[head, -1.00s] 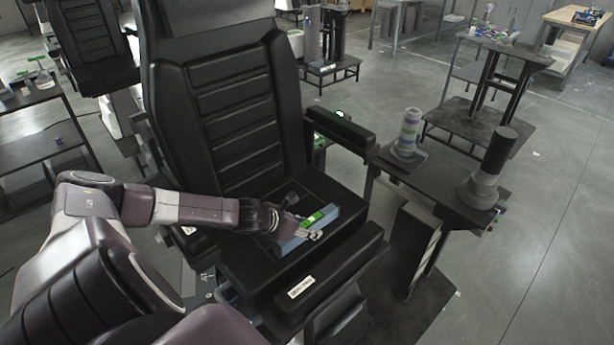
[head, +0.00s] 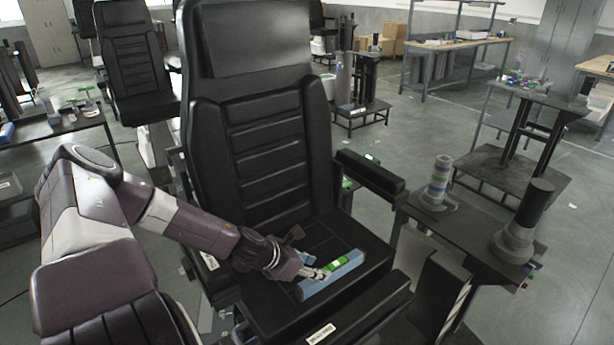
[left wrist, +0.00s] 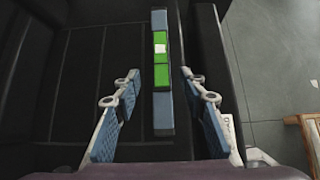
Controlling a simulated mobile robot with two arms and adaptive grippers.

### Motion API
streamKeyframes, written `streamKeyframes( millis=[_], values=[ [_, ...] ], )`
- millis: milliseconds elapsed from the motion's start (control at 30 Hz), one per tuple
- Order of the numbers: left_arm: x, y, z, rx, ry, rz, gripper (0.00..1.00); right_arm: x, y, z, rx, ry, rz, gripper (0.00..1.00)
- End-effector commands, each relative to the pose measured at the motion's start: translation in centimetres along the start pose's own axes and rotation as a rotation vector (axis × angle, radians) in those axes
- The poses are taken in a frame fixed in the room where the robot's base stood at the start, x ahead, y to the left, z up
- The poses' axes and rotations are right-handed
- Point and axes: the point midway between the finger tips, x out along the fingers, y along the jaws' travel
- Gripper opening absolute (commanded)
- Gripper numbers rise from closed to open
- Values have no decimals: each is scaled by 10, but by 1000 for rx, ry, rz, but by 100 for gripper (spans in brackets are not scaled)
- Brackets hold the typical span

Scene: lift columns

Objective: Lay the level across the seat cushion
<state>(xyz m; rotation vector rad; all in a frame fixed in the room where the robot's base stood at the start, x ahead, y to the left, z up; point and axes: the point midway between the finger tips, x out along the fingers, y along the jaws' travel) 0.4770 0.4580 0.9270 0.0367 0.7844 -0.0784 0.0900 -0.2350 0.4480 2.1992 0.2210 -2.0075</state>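The level is a blue bar with a green middle (head: 348,264). It lies on the black seat cushion (head: 262,303) of the near chair. In the left wrist view the level (left wrist: 161,108) runs lengthwise away from me on the dark cushion (left wrist: 75,85). My left gripper (head: 312,273) is over the cushion at the level and hides part of it. In the left wrist view its two blue-padded fingers (left wrist: 160,88) are spread, with a gap to the level on each side. My right gripper is not in view.
The chair's backrest (head: 265,140) rises behind the cushion, with an armrest (head: 370,177) on the right. A dark side table (head: 465,222) holds a striped stack (head: 440,180) and a black cylinder (head: 535,205). Another chair (head: 130,60) stands back left.

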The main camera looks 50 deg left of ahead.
Motion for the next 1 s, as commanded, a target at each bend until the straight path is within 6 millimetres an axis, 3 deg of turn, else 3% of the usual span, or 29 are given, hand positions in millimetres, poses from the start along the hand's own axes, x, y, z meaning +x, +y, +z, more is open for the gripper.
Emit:
streamKeyframes(
  millis=[433, 867, 1000],
  values=[
    [-34, -1, 1, 2, 1, -4, 39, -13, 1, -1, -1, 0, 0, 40],
    [-37, -2, 0, -2, 1, -4, 39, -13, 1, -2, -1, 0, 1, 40],
    [-32, -12, -2, -44, -7, -13, 39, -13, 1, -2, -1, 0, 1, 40]
  ],
)
